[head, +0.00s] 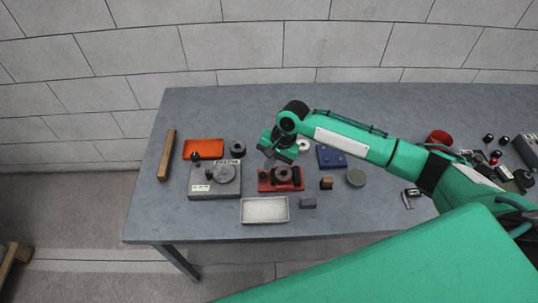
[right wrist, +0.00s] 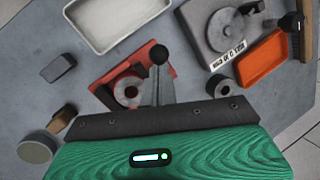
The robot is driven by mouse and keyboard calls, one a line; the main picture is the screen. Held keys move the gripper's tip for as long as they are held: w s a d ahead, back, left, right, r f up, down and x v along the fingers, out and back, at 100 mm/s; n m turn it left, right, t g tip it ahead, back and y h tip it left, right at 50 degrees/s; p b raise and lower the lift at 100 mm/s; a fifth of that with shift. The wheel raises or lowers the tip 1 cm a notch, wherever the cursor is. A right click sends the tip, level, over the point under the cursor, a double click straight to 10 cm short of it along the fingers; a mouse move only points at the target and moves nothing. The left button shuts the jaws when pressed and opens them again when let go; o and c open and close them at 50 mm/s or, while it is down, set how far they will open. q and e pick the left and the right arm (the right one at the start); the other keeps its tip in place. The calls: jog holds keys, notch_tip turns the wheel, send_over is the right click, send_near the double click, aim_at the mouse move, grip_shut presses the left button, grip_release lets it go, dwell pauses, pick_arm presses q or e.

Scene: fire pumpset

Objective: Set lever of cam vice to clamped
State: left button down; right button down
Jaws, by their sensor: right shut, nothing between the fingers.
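The cam vice is a red block (head: 268,186) in the middle of the bench, holding a dark grey ring-shaped part (head: 283,174). In the right wrist view the red vice (right wrist: 105,92) lies just ahead of the gripper, with a black ball knob (right wrist: 158,52), apparently the lever's end, above its edge. My right gripper (head: 270,161) is over the vice's back left part. Its grey fingers (right wrist: 160,80) are shut and empty, with the tips close to the knob; I cannot tell whether they touch. Much of the lever is hidden behind the fingers. My left gripper is not in view.
A grey plate fixture with a disc (head: 202,191) stands left of the vice. A cream tray (head: 264,221) and a small grey block (head: 308,203) lie in front. An orange tray (head: 203,149), dark ring (head: 238,149) and blue block (head: 331,157) lie behind. The bench's front left is clear.

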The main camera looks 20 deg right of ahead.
jog(key=s+p, duration=0.1)
jog(key=s+t+p, duration=0.1)
jog(key=p, duration=0.1)
jog(key=s+a+t+p, duration=0.1)
jog(key=shift+f+h+p, duration=0.3)
jog(key=shift+f+p, duration=0.05)
jog(key=shift+f, duration=0.05)
jog(key=shift+w+d, duration=0.1)
